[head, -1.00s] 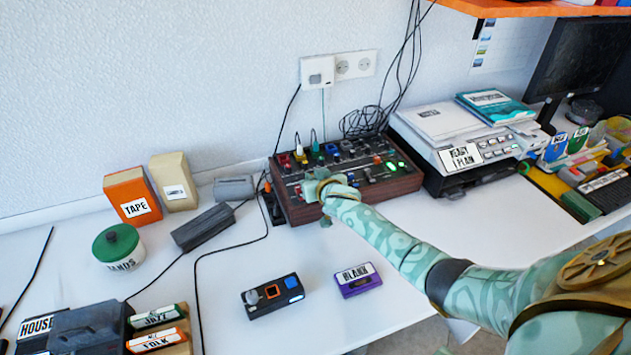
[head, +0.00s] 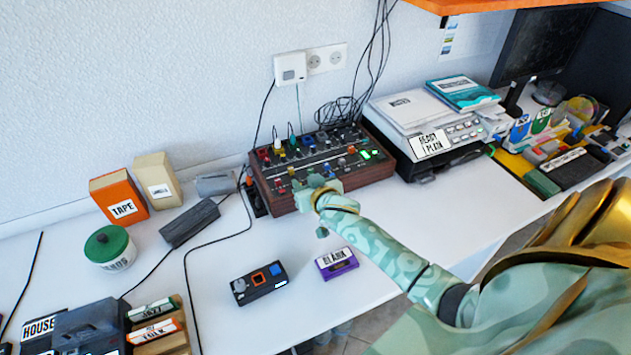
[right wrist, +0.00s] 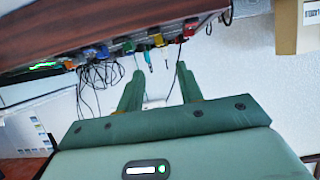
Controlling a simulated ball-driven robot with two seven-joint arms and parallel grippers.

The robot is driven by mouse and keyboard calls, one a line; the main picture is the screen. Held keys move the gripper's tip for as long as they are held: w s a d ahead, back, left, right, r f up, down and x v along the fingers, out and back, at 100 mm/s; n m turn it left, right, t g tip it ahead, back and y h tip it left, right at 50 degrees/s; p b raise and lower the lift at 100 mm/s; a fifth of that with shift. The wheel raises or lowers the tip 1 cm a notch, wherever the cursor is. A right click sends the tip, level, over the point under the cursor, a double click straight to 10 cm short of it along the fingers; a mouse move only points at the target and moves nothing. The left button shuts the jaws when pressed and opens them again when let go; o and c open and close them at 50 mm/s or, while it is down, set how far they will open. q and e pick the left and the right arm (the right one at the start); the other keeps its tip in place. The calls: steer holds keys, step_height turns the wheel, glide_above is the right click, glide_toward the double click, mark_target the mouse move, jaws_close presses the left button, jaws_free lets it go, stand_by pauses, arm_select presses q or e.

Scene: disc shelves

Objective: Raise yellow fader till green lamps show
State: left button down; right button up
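The mixer (head: 272,200) is a dark console with wooden sides against the wall. My right gripper (head: 312,184) is at the mixer's front edge. In the right wrist view its two fingers (right wrist: 158,84) are apart with nothing between them. It partly hides the mixer's front. I cannot tell whether it touches the mixer. My left gripper is not in view.
A printer-like machine (head: 410,115) stands close to the mixer's right. A dark power brick (head: 190,222) and cables lie to the left.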

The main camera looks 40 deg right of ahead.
steer(key=p+v, duration=0.1)
steer(key=v, duration=0.4)
steer(key=shift+f, duration=0.1)
steer(key=shift+f, duration=0.1)
stand_by(0.3)
